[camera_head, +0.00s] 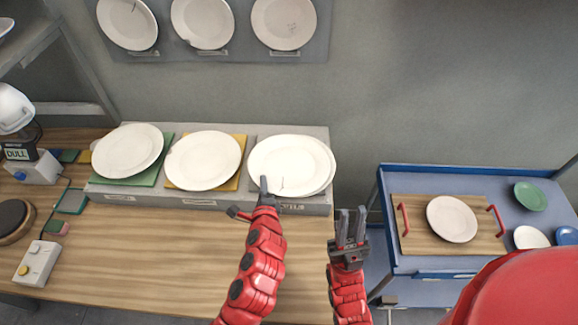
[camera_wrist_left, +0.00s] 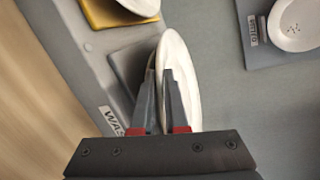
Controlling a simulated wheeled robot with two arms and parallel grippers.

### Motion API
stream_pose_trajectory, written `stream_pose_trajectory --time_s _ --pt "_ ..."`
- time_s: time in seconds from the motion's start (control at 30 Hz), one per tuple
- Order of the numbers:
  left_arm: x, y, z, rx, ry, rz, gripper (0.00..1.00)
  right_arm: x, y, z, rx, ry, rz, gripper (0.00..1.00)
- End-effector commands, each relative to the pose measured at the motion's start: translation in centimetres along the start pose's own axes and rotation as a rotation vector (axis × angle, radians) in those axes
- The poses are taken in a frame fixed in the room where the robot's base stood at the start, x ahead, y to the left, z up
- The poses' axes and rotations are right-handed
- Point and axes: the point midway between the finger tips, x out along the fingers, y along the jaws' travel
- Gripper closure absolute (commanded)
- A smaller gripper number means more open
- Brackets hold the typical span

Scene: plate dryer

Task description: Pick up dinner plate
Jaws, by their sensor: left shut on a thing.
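Three white dinner plates are on a grey stand: a left one (camera_head: 128,150), a middle one (camera_head: 203,160) and a right one (camera_head: 290,162). My left gripper (camera_head: 263,188) is at the near edge of the right plate. In the left wrist view the fingers (camera_wrist_left: 160,88) are shut on the rim of this plate (camera_wrist_left: 179,58), with one finger on each side. A second pale edge shows behind the right plate; I cannot tell whether it is another plate. My right gripper (camera_head: 352,225) is open and empty, over the gap right of the wooden table.
Several plates hang on a wall panel (camera_head: 233,37). A blue table (camera_head: 400,178) at right bears a wooden tray (camera_head: 412,222) with red handles and a white plate, and a green dish (camera_head: 530,196). The wooden table (camera_head: 160,245) is clear in front of the stand.

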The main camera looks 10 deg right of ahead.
Motion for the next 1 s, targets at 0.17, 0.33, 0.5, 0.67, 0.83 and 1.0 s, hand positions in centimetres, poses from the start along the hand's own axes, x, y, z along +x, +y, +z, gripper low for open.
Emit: stream_pose_trajectory --time_s 0.17,0.33,0.5,0.67,0.83,1.0 --pt "0.0 0.1 0.0 0.001 -0.001 0.001 1.00 0.0 0.0 0.0 0.000 0.000 0.000 0.76" --pt "0.0 0.0 0.1 0.001 -0.001 0.000 1.00 0.0 0.0 0.0 0.000 0.000 0.000 0.76" --pt "-0.1 -0.2 0.1 0.001 -0.001 0.000 1.00 0.2 0.0 0.0 0.000 0.000 0.000 0.76" --pt "-0.4 -1.3 0.4 0.000 0.000 -0.002 1.00 1.1 0.1 -0.2 0.000 0.000 0.000 0.76" --pt "-1.1 -3.3 1.1 0.000 0.001 -0.006 1.00 2.8 0.1 -0.5 0.000 0.000 0.000 0.76" --pt "-2.9 -2.7 0.6 0.002 0.003 -0.004 1.00 2.0 0.1 -0.3 0.000 0.000 0.000 0.76"
